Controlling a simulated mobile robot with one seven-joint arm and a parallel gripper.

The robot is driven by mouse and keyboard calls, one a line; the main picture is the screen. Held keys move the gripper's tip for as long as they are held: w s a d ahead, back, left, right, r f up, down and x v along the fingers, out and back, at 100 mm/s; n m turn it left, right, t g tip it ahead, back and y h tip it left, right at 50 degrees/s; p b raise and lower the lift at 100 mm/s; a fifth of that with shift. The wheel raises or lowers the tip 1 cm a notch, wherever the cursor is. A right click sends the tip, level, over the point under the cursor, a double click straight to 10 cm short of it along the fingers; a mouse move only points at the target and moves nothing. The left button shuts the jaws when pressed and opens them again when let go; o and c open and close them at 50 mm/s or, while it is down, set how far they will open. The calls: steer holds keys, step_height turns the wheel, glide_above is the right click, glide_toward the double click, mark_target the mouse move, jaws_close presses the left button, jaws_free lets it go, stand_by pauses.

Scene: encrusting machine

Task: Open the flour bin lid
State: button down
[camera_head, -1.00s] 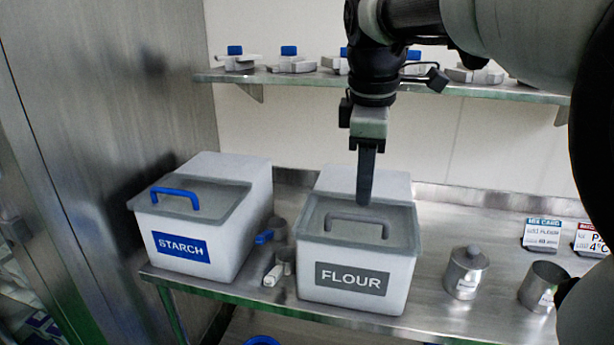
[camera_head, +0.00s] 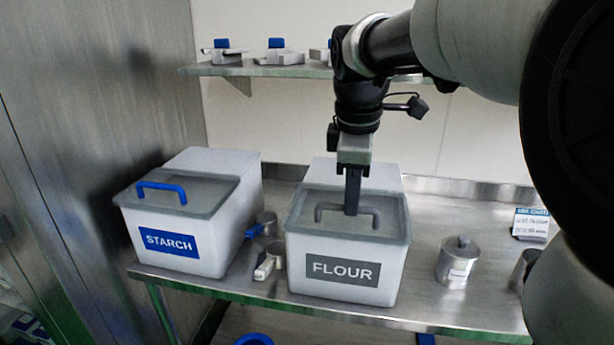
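The flour bin (camera_head: 345,272) is a white box with a grey FLOUR label, standing on the steel table. Its grey translucent lid (camera_head: 386,203) is closed and has a grey arched handle (camera_head: 324,212) on top. My gripper (camera_head: 351,210) points straight down over the lid, with its fingertips at the middle of the handle. The fingers show as one dark bar, so I cannot tell whether they are apart or closed on the handle.
The starch bin (camera_head: 172,242) with a blue handle stands to the left. Between the bins are small scoops (camera_head: 268,262). A lidded steel canister (camera_head: 457,262) stands to the right. A shelf (camera_head: 262,70) with several items runs behind my arm.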

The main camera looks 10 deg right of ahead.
steer(key=shift+w+d+r+p, duration=0.1)
steer(key=shift+w+r+p, duration=0.1)
steer(key=shift+w+p, duration=0.2)
steer(key=w+d+p, duration=0.1)
steer(key=w+p, duration=0.1)
steer(key=w, duration=0.1)
steer(key=w+d+p, duration=0.1)
steer(key=w+p, duration=0.2)
steer(key=w, duration=0.1)
steer(key=w+d+p, duration=0.1)
steer(key=w+p, duration=0.1)
steer(key=w, duration=0.2)
steer(key=shift+w+d+r+p, duration=0.1)
steer(key=shift+d+p, duration=0.25)
steer(key=shift+p, duration=0.05)
steer(key=shift+w+d+f, duration=0.1)
steer(key=shift+w+f, duration=0.15)
steer(key=shift+w, duration=0.2)
steer(key=c, duration=1.8)
jaws_free()
steer(key=shift+s, duration=0.1)
steer(key=s+a+r+p, duration=0.1)
steer(key=s+r+p, duration=0.1)
steer(key=r, duration=1.5)
steer(key=shift+s+p, duration=0.35)
steer(key=shift+s, duration=0.25)
